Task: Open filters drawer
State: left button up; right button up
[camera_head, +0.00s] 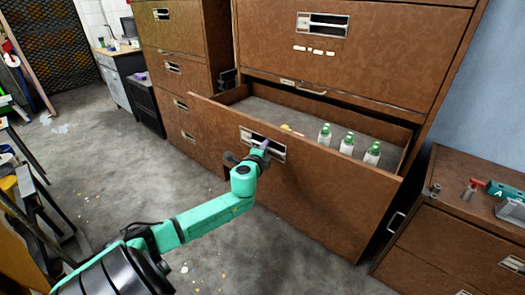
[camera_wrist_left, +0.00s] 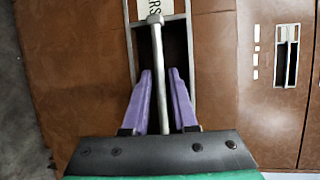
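The filters drawer (camera_head: 310,198) is a brown drawer standing pulled out of the tall cabinet, with its inside showing. Its front has a metal handle with a recess (camera_head: 262,144). My left gripper (camera_head: 262,150) is at this handle. In the left wrist view, the purple fingers (camera_wrist_left: 162,85) straddle the handle bar (camera_wrist_left: 156,50), one on each side, with narrow gaps between fingers and bar. A label ending in "ERS" (camera_wrist_left: 149,8) shows above the bar. My right gripper is not in view.
Several white bottles with green caps (camera_head: 347,144) stand in the drawer. A closed drawer (camera_head: 350,50) is above it. A low brown cabinet (camera_head: 450,235) with tools on top stands close at the right. Open grey floor (camera_head: 120,180) lies to the left.

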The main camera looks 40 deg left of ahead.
pick_arm(q)
jog(key=v, duration=1.4)
jog(key=shift+s, duration=0.15)
jog(key=s+a+f+n+g+h, duration=0.1)
jog(key=s+a+f+n+g, duration=0.15)
jog(key=f, duration=0.75)
jog(key=s+a+f+n+g, duration=0.1)
jog(key=s+f+g, duration=0.15)
jog(key=f, duration=0.65)
jog(key=s+a+f+n+g+h, duration=0.15)
jog(key=s+f, duration=0.25)
jog(key=f, duration=0.6)
jog(key=s+d+f+n+g+h+p, duration=0.1)
jog(key=s+d+f+g, duration=0.1)
jog(key=s+f, duration=0.3)
jog(key=s+d+f+n+g, duration=0.2)
jog(key=s+d+f, duration=0.1)
jog(key=f, duration=0.5)
jog(key=s+d+f+n+g+h, duration=0.1)
jog(key=s+d+f, duration=0.4)
jog(key=s, duration=0.3)
jog(key=s+d+f+n+g+h, duration=0.2)
jog(key=s+d+f, duration=0.4)
jog(key=s+d, duration=0.2)
jog(key=shift+s+n+p, duration=0.3)
jog(key=shift+s, duration=0.05)
jog(key=shift+a, duration=0.15)
